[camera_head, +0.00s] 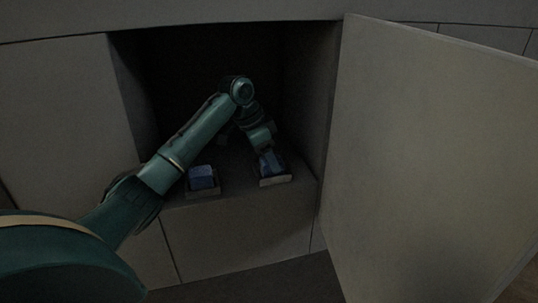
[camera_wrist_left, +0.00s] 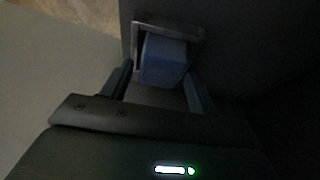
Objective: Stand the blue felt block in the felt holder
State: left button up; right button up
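A blue block (camera_head: 271,161) is at the right holder (camera_head: 275,181), a shallow pale-edged frame on the compartment floor. In the left wrist view the blue block (camera_wrist_left: 163,60) is inside or against the grey holder rim (camera_wrist_left: 170,27); I cannot tell how deep it sits. My left gripper (camera_head: 266,147) reaches down to this block from above. In the wrist view its fingers (camera_wrist_left: 158,75) are apart, one on each side of the block, with a small gap visible at the left finger. My right gripper is not in view.
A second blue block (camera_head: 202,176) sits in another holder (camera_head: 203,192) to the left, close beside my left forearm. Both stand near the front edge of a dark compartment with side walls (camera_head: 303,90). A large open door panel (camera_head: 430,150) stands at the right.

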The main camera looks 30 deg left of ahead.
pick_arm(q)
jog(key=shift+o, duration=0.9)
jog(key=v, duration=0.7)
jog(key=shift+r+b, duration=0.25)
jog(key=shift+b, duration=0.1)
jog(key=shift+s+f, duration=0.1)
jog(key=shift+s, duration=0.05)
